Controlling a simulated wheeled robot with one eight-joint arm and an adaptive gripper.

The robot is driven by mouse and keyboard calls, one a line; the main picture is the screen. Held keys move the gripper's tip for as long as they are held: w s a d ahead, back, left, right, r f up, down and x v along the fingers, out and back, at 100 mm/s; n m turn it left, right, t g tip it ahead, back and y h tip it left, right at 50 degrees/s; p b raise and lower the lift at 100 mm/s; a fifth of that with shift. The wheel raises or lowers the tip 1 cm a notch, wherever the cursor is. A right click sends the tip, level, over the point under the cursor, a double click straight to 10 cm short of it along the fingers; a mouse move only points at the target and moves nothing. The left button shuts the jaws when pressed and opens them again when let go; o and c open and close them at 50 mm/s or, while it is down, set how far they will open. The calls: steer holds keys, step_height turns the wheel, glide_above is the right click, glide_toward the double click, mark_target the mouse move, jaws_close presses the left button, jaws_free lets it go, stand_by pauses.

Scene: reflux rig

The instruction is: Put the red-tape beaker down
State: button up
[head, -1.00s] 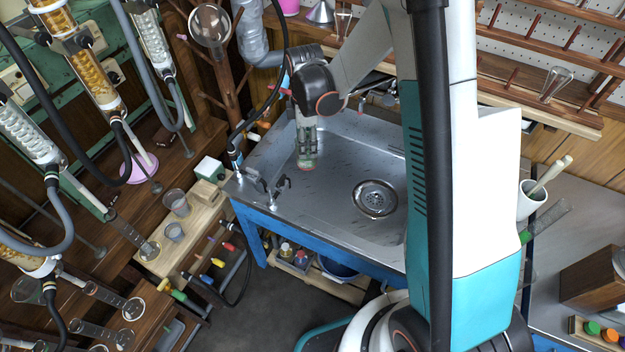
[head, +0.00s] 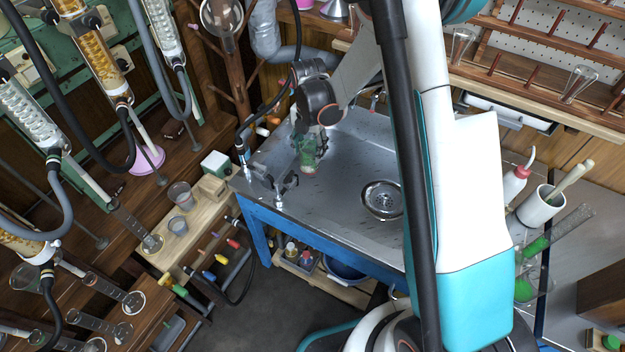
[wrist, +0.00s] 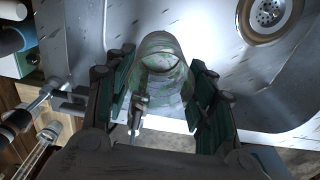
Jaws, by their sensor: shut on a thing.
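My gripper (head: 309,152) is over the left part of the metal sink (head: 345,160), with green finger pads showing. In the wrist view my gripper (wrist: 164,95) has its two fingers on either side of a greyish-green see-through beaker (wrist: 163,72). It is shut on this beaker. In the head view the beaker (head: 308,170) shows only in small part below the fingers, with a faint reddish tint low down. Red tape cannot be made out clearly. Whether the beaker's base touches the sink is hard to tell.
The sink drain (head: 381,199) lies to the right of my gripper. Taps (head: 278,187) stand at the sink's near left corner. The sink floor around the drain is clear.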

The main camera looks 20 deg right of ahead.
step_height(320, 180, down, 15)
steer(key=b, duration=0.5)
steer(key=o, duration=1.5)
